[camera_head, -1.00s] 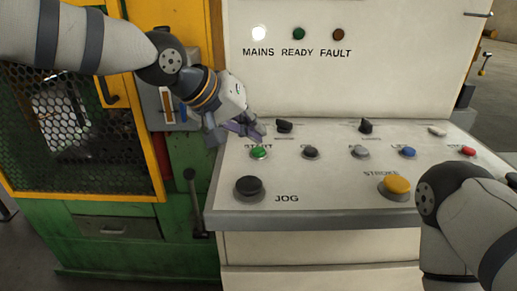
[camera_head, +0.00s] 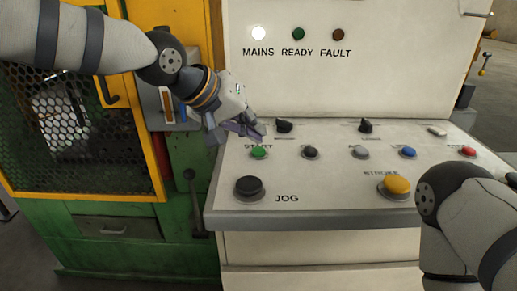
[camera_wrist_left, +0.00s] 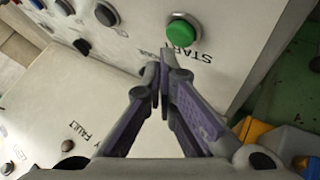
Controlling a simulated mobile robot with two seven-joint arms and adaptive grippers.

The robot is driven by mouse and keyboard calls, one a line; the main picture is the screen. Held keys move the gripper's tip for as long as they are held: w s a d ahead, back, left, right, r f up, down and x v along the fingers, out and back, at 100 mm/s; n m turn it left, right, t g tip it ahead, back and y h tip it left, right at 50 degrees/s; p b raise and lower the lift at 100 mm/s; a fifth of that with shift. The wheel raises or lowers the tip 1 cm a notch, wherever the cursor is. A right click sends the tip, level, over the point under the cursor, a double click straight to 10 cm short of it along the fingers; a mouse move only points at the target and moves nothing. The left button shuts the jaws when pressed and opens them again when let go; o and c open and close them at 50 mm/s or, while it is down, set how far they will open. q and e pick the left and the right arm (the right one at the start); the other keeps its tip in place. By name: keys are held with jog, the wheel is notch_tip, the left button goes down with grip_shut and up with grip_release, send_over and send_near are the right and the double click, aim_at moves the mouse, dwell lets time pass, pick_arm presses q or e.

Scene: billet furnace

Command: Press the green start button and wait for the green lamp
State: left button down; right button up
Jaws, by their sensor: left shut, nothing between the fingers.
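The green start button (camera_head: 259,152) sits at the left of the sloped console, under the word START. It also shows in the left wrist view (camera_wrist_left: 181,30), near the top. My left gripper (camera_head: 260,132) is shut and empty, its purple fingers just behind the button. In the left wrist view its fingertips (camera_wrist_left: 160,75) meet below the button, apart from it. The green READY lamp (camera_head: 299,34) on the upright panel looks dark green, unlit. My right arm (camera_head: 455,205) shows at the lower right; its gripper is out of view.
The white MAINS lamp (camera_head: 259,33) is bright; the FAULT lamp (camera_head: 339,35) is dark. The console also carries a black JOG button (camera_head: 249,187), a yellow STROKE button (camera_head: 396,185), a blue button (camera_head: 408,152) and a red button (camera_head: 468,152). A yellow-framed mesh door (camera_head: 85,130) stands left.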

pick_arm(q)
jog(key=shift+f, duration=0.4)
pick_arm(e)
jog(key=shift+w+r, duration=0.15)
jog(key=shift+r, duration=0.05)
pick_arm(q)
jog(key=shift+f, duration=0.5)
dwell(0.6)
jog(key=shift+r, duration=0.1)
pick_arm(e)
jog(key=shift+w, duration=0.1)
pick_arm(q)
jog(key=shift+r+p, duration=0.35)
jog(key=shift+r, duration=0.5)
pick_arm(e)
jog(key=shift+w+r+t, duration=0.25)
jog(key=shift+r+t, duration=0.05)
